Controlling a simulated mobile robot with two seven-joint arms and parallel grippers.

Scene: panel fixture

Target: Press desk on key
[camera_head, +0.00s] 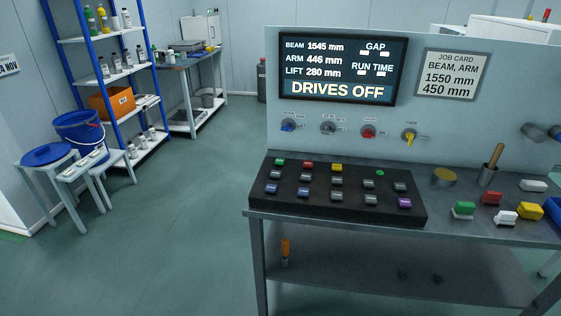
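A black key desk (338,206) lies on the grey bench in front of the upright panel. Its back row has a green key (280,162), a red key (308,165) and a yellow key (336,167). A small round green spot (380,173) shows at the back right. Several grey and blue keys and a purple key (404,203) fill the rest. The key labels are too small to read, so I cannot tell which is the on key. The screen (343,68) reads DRIVES OFF, BEAM 1545, ARM 446, LIFT 280 mm. Neither of my grippers is in view.
A row of knobs, including a red one (368,132) and a yellow one (409,136), sits above the desk.

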